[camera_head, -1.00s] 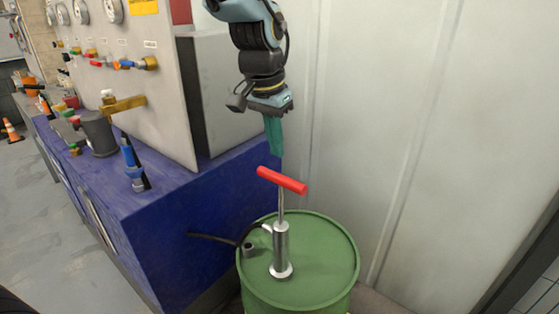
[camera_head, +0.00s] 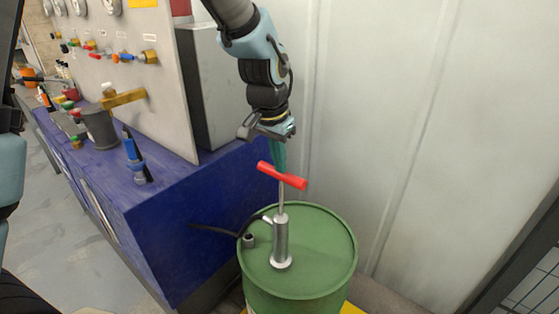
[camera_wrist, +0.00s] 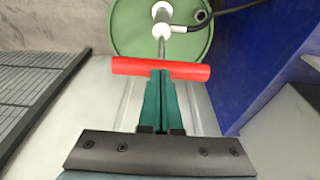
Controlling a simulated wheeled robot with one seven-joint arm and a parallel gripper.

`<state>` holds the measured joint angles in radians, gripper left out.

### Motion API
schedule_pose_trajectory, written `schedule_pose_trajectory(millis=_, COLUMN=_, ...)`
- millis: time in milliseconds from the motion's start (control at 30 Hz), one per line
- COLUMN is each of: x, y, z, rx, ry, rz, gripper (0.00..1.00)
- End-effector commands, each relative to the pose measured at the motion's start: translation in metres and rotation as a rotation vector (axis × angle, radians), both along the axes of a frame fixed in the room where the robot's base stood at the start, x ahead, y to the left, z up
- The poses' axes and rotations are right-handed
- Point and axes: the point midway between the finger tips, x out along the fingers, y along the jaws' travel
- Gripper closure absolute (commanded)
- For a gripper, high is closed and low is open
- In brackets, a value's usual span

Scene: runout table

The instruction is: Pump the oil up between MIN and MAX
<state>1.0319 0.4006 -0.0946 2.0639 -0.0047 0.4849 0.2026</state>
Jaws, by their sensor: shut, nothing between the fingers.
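The hand pump (camera_head: 281,240) is a silver cylinder upright on top of the green drum (camera_head: 330,245). Its thin rod is drawn up and carries a red T-handle (camera_head: 282,176). My gripper (camera_head: 279,166) points down with its green fingers together, right at the middle of the handle. In the wrist view the closed fingertips (camera_wrist: 160,74) overlap the near edge of the red handle (camera_wrist: 190,71), with nothing between them. Whether they touch it I cannot tell. The pump body and drum top show beyond the handle. No MIN or MAX marks are readable.
A blue bench (camera_head: 200,215) with a grey gauge panel (camera_head: 160,85) stands left of the drum. A black hose (camera_head: 210,231) runs from the pump toward the bench. A pale wall (camera_head: 420,120) is close behind the drum. A dark mesh panel (camera_head: 525,280) is at the right.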

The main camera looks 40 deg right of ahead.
Motion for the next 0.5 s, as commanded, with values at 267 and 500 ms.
schedule_pose_trajectory(millis=267, x=0.0, y=0.001, z=-0.058, rx=0.004, ry=0.001, rz=0.0, gripper=1.0)
schedule_pose_trajectory(millis=500, x=0.0, y=0.0, z=-0.093, rx=0.002, ry=0.001, rz=0.001, gripper=1.0)
